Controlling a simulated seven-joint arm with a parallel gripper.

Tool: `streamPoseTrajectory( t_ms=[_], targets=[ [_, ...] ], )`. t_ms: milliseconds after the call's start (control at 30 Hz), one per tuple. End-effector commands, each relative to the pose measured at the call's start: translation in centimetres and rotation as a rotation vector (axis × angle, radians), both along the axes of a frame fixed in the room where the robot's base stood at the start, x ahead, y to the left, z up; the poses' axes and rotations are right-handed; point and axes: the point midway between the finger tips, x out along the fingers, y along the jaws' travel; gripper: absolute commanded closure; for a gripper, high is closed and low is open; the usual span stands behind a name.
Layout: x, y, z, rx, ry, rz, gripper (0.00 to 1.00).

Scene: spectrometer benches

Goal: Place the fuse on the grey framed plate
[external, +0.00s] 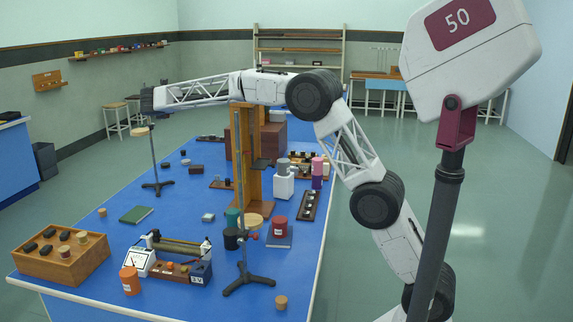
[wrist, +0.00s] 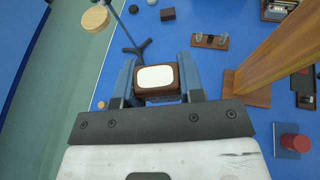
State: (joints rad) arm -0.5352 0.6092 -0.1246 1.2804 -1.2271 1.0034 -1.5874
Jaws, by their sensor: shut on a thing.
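My gripper (wrist: 158,86) is shut on a brown block with a white rounded face, seemingly the fuse (wrist: 155,78), held between its two blue-grey fingers. In the external view my gripper (external: 147,100) is raised high over the far left side of the blue bench, and the fuse cannot be made out there. I cannot surely tell which thing is the grey framed plate. A small pale grey block (external: 208,217) lies on the bench's middle, well away from my gripper.
A tripod stand with a round wooden top (external: 140,131) stands close below my gripper. A tall wooden post (external: 243,160) rises mid-bench. A red cylinder (external: 279,227) stands on a blue-grey slab. A wooden box (external: 60,262) and instruments fill the near end. A green book (external: 136,214) lies left.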

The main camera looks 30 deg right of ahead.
Motion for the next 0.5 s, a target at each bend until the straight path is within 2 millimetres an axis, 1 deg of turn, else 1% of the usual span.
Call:
streamPoseTrajectory(
  t_ms=[33, 233, 300, 367, 400, 467, 500],
  targets=[
    [0.4, -0.9, -2.0, -0.002, 0.003, -0.019, 0.88],
    [1.0, -3.1, -9.3, -0.002, 0.004, -0.085, 0.88],
    [1.0, -3.8, -12.0, -0.003, 0.004, -0.106, 0.88],
    [0.9, -4.5, -14.2, -0.003, 0.004, -0.124, 0.88],
    [0.8, -4.9, -15.7, -0.003, 0.005, -0.135, 0.88],
    [0.5, -5.6, -17.8, -0.003, 0.003, -0.152, 0.88],
    [0.3, -6.1, -19.2, -0.004, 0.003, -0.163, 0.88]
  ],
)
